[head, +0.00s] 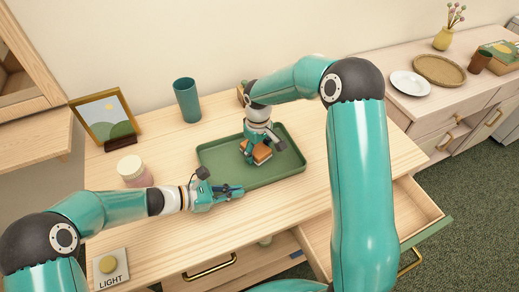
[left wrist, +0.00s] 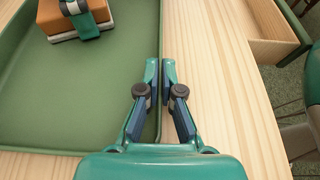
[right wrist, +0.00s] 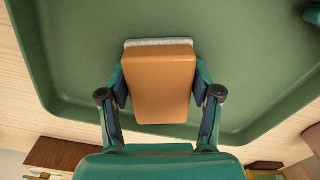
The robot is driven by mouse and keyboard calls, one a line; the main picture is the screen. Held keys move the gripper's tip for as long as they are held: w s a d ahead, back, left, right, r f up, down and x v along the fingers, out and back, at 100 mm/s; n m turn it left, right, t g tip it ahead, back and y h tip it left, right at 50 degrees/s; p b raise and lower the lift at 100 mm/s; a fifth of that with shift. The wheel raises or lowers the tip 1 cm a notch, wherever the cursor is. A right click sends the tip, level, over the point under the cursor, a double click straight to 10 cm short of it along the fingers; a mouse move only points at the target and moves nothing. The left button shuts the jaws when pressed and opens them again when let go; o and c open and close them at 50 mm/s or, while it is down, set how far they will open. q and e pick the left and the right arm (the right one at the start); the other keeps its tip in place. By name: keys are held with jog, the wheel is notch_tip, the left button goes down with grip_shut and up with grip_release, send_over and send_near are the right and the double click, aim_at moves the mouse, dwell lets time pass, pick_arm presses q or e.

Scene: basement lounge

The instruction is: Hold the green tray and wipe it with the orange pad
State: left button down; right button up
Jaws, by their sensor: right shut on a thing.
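The green tray (head: 286,168) lies flat on the wooden dresser top, and its rim also shows in the left wrist view (left wrist: 158,20). My left gripper (left wrist: 160,68) is at the tray's near edge, its fingers closed with the thin rim between them; it also shows in the head view (head: 238,191). My right gripper (right wrist: 158,85) is shut on the sides of the orange pad (right wrist: 160,85). The pad has a pale underside and is over the tray floor, seemingly touching it. It also shows in the head view (head: 261,154).
A teal cup (head: 187,100) and a picture frame (head: 105,118) stand behind. A pinkish jar (head: 132,171) is left of the tray, near my left arm. A LIGHT switch (head: 109,267) is at the front left. An open drawer (head: 413,208) juts out at right.

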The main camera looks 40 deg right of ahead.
aim_at(266, 146)
jog(key=d, duration=0.2)
jog(key=shift+s+d, duration=0.3)
jog(key=shift+s, duration=0.05)
notch_tip(266, 146, up, 2)
jog(key=shift+r, duration=3.1)
pick_arm(q)
jog(key=c, duration=1.2)
grip_release()
jog(key=shift+c, duration=0.2)
